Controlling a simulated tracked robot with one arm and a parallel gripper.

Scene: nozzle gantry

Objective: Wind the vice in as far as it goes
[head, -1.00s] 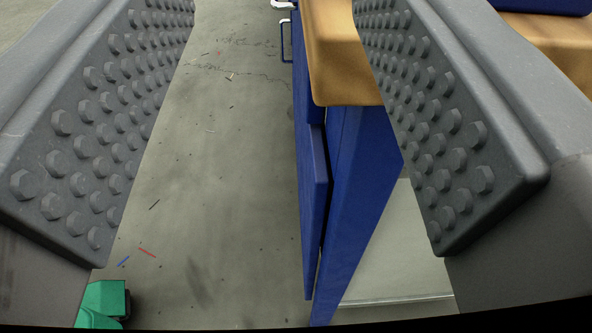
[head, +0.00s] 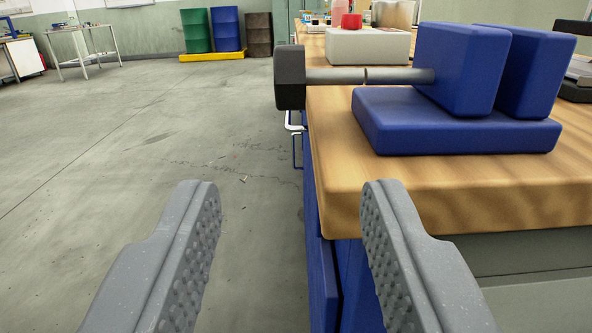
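The blue vice (head: 455,122) sits on the near left part of the wooden bench top. Its two upright blue jaws stand close together with a narrow gap between them. A grey screw shaft (head: 390,76) runs left from the nearer jaw to a dark hexagonal knob (head: 290,78), which hangs out past the bench's left edge. My gripper (head: 290,200) is open and empty. Its studded fingers are below and nearer than the knob, the right finger in front of the bench's front corner. It touches nothing that I can see.
The wooden bench (head: 440,195) with blue legs fills the right side. A white block (head: 368,46) with a red item stands behind the vice. Green and blue drums (head: 226,28) stand far back. The floor to the left is clear.

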